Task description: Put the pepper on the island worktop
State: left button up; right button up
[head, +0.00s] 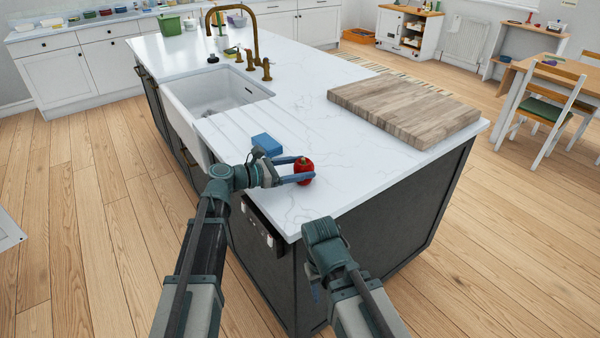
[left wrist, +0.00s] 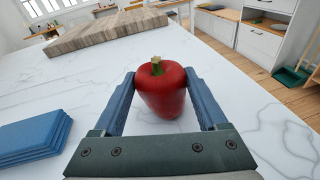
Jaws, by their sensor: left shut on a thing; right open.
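The red pepper (head: 304,168) with a green stem is between the fingers of my left gripper (head: 298,170), at the near end of the white island worktop (head: 330,140). In the left wrist view the pepper (left wrist: 161,90) is upright, with the blue fingers shut on its two sides. It is over the worktop (left wrist: 240,100); I cannot tell whether its base touches the surface. My right gripper (head: 316,290) is low beside the island's dark end panel, below the worktop, mostly hidden by its own wrist.
A wooden board (head: 405,108) covers the right part. A sink (head: 212,92) with a brass tap (head: 253,40) is at the left. The worktop between block and board is clear.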

pick_arm(q)
jog(key=o, duration=1.3)
jog(key=shift+c, duration=0.2)
jog(key=shift+a+r, duration=0.1)
jog(key=shift+a, duration=0.05)
jog(key=p+v, duration=0.1)
jog(key=v, duration=1)
jog(key=shift+s+a+p, duration=0.2)
jog(key=shift+a+p, duration=0.1)
jog(key=shift+p, duration=0.1)
